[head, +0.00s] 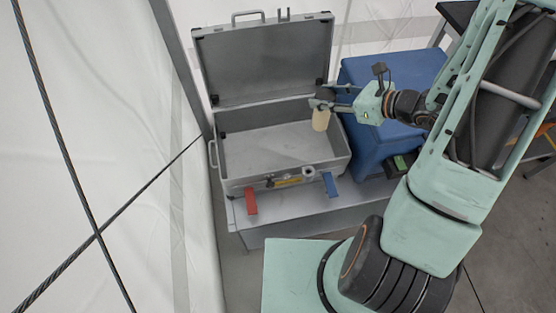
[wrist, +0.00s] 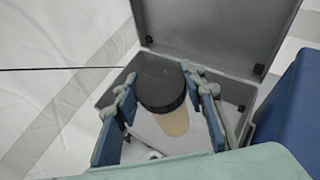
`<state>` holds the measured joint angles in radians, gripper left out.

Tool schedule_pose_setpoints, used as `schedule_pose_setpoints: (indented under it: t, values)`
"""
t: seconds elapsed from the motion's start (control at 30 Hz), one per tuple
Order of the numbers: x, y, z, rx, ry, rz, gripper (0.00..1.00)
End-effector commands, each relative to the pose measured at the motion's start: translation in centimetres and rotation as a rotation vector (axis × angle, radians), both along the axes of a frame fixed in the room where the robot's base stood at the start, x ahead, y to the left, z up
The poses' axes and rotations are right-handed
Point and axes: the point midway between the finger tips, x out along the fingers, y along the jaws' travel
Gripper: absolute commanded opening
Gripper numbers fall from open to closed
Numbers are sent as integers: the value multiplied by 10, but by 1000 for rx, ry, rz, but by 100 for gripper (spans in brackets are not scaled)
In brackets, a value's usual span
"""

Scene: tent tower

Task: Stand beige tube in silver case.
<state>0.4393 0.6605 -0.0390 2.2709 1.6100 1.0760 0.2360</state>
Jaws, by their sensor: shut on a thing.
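The beige tube (head: 320,120) has a dark cap and hangs upright in my gripper (head: 322,104). In the wrist view the black cap (wrist: 160,88) of the tube (wrist: 174,122) sits between the two blue fingers of my gripper (wrist: 166,100). My gripper is shut on the tube. The silver case (head: 222,166) stands open with its lid (head: 262,62) raised at the back. The tube is over the right part of the case in the head view. Whether its lower end touches the case floor, I cannot tell. The case floor that shows looks empty.
The case rests on a grey bench (head: 300,210). A red-handled thing (head: 251,201) and a blue-handled thing (head: 330,184) are at its front. A blue box (head: 385,85) stands close on the right. The white tent wall (head: 110,150) is on the left.

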Motion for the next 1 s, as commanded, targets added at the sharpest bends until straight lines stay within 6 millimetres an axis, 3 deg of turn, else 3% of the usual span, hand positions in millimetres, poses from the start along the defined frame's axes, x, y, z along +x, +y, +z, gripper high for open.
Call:
schedule_pose_setpoints:
  t: [0.03, 0.1, 0.8, 1.0]
  values:
    - [1, 5, -19, 0, -2, 2, 0]
    - [1, 12, -30, -1, -2, 2, 0]
    - [-4, 74, -139, 1, 0, 11, 0]
    - [-7, 86, -159, 0, 2, 13, 0]
